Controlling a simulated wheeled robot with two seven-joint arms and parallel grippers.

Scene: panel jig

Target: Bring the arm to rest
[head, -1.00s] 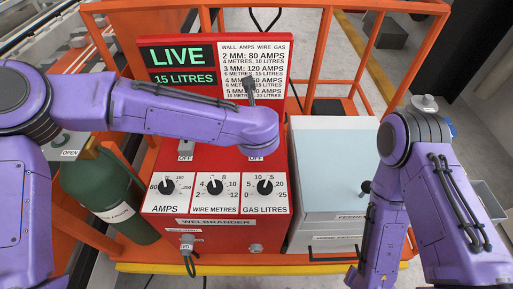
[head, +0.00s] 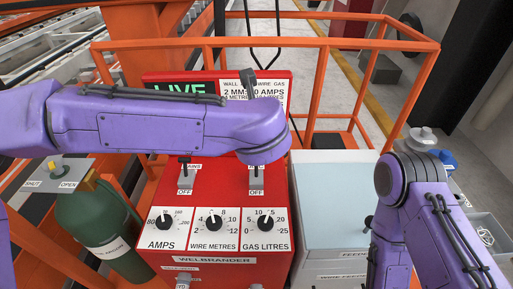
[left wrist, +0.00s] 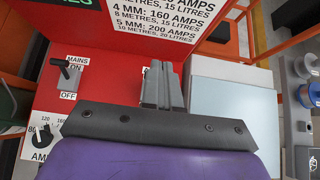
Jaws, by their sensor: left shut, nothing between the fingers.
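My left gripper (head: 249,83) is shut and empty, its fingers up in front of the signboard (head: 281,93) of the red welding panel (head: 215,263). The left wrist view shows its grey fingers (left wrist: 163,86) together, apart from the mains switch (left wrist: 65,70). My left forearm (head: 160,125) crosses the head view and hides much of the signboard, where a green LIVE (head: 183,88) shows in part. My right arm (head: 415,180) hangs folded at the right, and its gripper is out of view.
Below my left arm are two toggle switches, mains (head: 185,174) and another (head: 256,178), and a row of dials (head: 213,223). A green gas cylinder (head: 95,225) stands left. A pale feeder box (head: 332,205) stands right. Orange rails (head: 320,42) enclose the back.

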